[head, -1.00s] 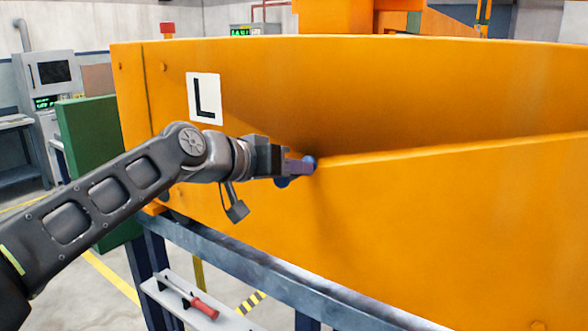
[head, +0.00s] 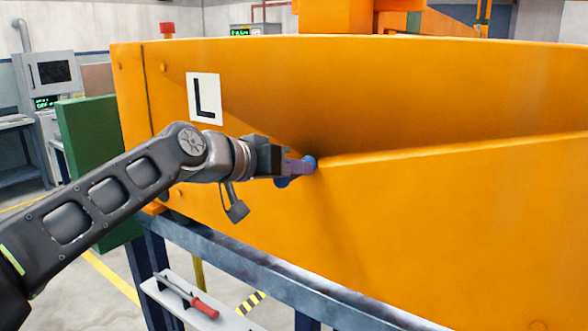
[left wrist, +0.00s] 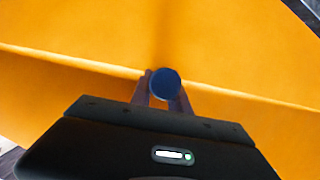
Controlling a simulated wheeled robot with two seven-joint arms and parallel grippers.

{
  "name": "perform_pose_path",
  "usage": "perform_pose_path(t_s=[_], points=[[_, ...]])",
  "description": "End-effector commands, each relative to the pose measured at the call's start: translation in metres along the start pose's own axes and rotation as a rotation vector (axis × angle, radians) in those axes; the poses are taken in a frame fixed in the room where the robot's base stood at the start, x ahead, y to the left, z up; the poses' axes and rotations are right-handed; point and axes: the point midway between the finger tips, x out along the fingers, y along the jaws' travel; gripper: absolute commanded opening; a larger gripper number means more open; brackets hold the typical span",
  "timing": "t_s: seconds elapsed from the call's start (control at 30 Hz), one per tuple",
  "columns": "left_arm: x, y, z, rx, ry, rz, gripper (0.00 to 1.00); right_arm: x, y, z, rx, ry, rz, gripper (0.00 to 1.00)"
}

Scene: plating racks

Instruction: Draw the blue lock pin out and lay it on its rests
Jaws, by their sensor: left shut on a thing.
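The blue lock pin (head: 309,163) shows as a small round blue head at the left end of the lower orange panel's top edge. My left gripper (head: 298,167) comes in from the left and is shut on the pin. In the left wrist view the pin's round blue end (left wrist: 165,84) sits between the two fingers (left wrist: 163,97), in front of the orange panel. The rest of the pin is hidden, so I cannot tell how deep it sits. The pin's rests cannot be made out for certain. My right gripper is not in view.
A large orange rack (head: 440,220) with an L label (head: 204,98) fills the middle and right. It stands above a blue-grey steel frame (head: 250,262). A light shelf (head: 172,299) below holds a red-handled tool (head: 204,308). A green panel (head: 88,140) stands at left.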

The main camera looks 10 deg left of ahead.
Motion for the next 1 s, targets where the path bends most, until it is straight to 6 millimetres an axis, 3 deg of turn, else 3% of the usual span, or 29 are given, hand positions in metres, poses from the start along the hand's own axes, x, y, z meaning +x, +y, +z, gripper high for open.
perform_pose_path(t_s=[1.0], points=[[-0.042,0.000,0.016,0.001,0.005,0.000,0.00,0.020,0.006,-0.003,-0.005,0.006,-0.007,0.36]])
